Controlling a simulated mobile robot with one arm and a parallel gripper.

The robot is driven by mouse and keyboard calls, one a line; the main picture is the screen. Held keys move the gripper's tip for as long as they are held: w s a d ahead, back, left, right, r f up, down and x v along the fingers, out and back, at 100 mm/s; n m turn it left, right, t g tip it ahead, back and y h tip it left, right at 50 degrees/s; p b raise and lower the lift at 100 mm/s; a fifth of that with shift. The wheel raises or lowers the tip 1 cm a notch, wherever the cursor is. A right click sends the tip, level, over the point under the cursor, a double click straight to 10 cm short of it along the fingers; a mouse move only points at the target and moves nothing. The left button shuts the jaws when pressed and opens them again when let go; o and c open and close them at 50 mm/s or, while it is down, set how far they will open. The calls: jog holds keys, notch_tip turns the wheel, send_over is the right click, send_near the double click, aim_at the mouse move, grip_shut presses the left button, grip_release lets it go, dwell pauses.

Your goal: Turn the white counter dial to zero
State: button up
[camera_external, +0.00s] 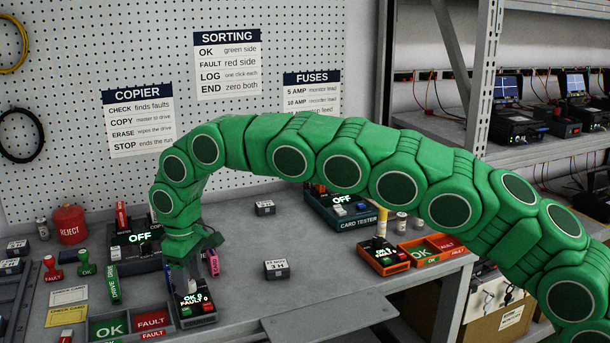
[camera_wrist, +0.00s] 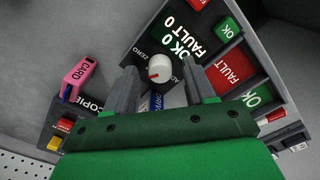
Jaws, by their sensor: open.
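The white counter dial (camera_wrist: 160,68) sits on a dark counter box (camera_external: 197,319), with a small red mark on its lower-left part in the wrist view. The box's lit display (camera_wrist: 187,38) reads OK 0 and FAULT 0. The word ZERO is printed to the left of the dial, and a partly hidden label starting with A is to its right. My gripper (camera_wrist: 160,72) is open, one finger on each side of the dial, with visible gaps. In the external view, my gripper (camera_external: 191,266) points down over the box and hides part of it.
A pink card (camera_wrist: 78,78) stands left of the fingers, near the copier (camera_external: 137,255). Red FAULT and green OK trays (camera_external: 130,324) lie close beside the counter. A labelled block (camera_external: 277,269) and an orange tray (camera_external: 440,249) are further right.

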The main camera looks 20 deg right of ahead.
aim_at(190, 282)
notch_tip(190, 282, up, 7)
jog(key=shift+r, duration=0.2)
dwell(0.3)
dwell(0.3)
